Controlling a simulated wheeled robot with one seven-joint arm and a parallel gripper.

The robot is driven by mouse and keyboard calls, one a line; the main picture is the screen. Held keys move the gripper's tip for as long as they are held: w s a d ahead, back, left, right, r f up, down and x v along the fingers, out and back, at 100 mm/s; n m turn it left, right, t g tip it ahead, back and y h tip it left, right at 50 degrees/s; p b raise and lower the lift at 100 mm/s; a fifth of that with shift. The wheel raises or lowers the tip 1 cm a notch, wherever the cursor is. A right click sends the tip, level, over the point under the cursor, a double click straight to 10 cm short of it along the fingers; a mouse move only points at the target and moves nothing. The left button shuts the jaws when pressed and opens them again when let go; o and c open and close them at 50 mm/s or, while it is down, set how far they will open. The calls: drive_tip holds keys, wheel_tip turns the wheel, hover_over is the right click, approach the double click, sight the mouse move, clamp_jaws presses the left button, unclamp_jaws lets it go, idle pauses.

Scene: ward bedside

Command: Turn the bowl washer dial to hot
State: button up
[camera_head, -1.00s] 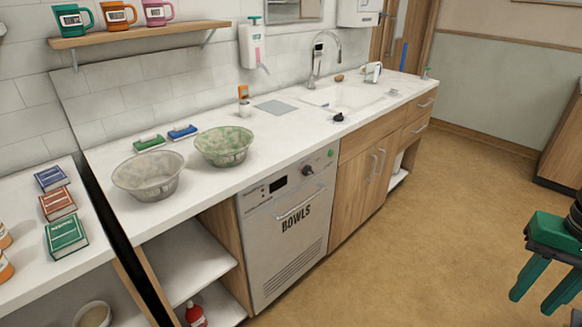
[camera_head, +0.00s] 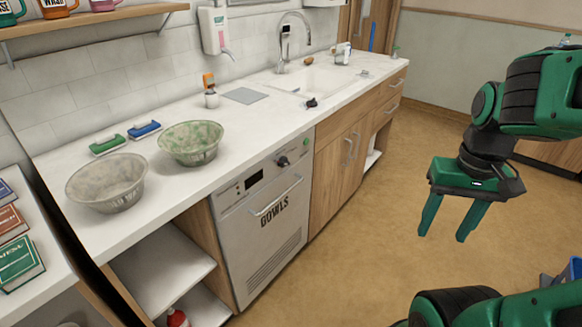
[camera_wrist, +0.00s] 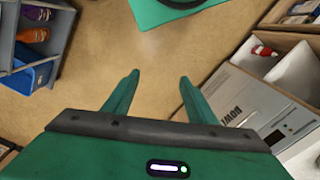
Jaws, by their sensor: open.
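The bowl washer (camera_head: 263,228) is a grey-white front panel marked "BOWLS" under the counter. Its dark round dial (camera_head: 282,161) sits at the upper right of the panel, between a black display and a green button (camera_head: 307,141). The dial's marks are too small to read. My gripper (camera_head: 447,230) is green, open and empty. It hangs over the floor to the right of the washer, well apart from it. In the wrist view my gripper (camera_wrist: 157,80) points at bare floor, and the washer (camera_wrist: 235,95) shows at the right.
A bar handle (camera_head: 277,197) crosses the washer's front. Open shelves (camera_head: 165,280) lie to its left. The floor (camera_head: 355,235) before the washer is clear.

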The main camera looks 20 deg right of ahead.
sight(288, 164)
drive_tip(key=w+a+f+n+t+y, duration=0.2)
drive_tip(key=w+a+f+n+y, duration=0.4)
drive_tip(key=w+f, duration=0.55)
drive_tip(key=w+a+f+n+t+y, duration=0.15)
drive_tip(key=w+a+f+n, duration=0.5)
drive_tip(key=w, duration=0.75)
drive_tip(key=w+r+m+t+y, duration=0.25)
drive_tip(key=w+m+t, duration=0.35)
drive_tip(key=w+t, duration=0.7)
drive_tip(key=shift+g+y, duration=0.3)
drive_tip(key=shift+g, duration=0.65)
drive_tip(key=x, duration=0.8)
drive_tip(key=w+d+f+x, duration=0.1)
drive_tip(key=x, duration=0.2)
drive_tip(key=shift+w+a, duration=0.1)
drive_tip(key=shift+w, duration=0.2)
drive_tip(key=shift+c, duration=0.4)
